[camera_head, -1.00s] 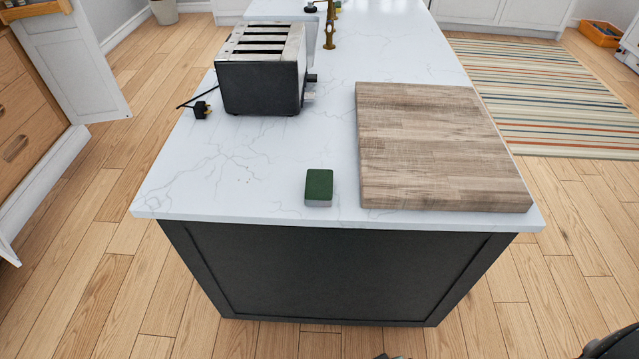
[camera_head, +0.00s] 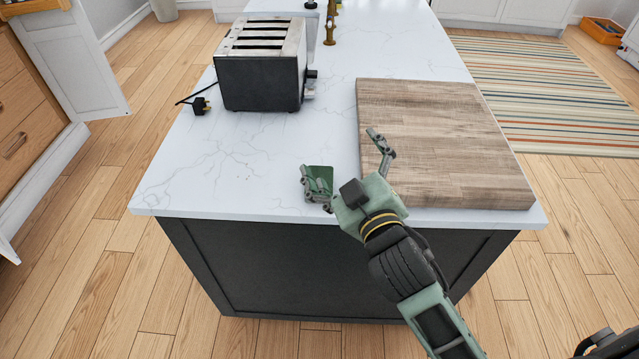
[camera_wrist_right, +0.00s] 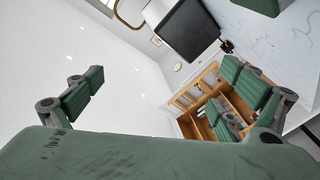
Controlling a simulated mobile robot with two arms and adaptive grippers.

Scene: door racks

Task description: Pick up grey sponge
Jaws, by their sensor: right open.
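My left gripper is not in view.
A thick wooden board (camera_head: 450,130) covers the counter's right side. A toaster (camera_head: 260,80) stands further back, with its plug (camera_head: 201,106) beside it. The white counter (camera_head: 240,150) is clear left of the sponge. A striped rug (camera_head: 550,90) lies beyond on the floor.

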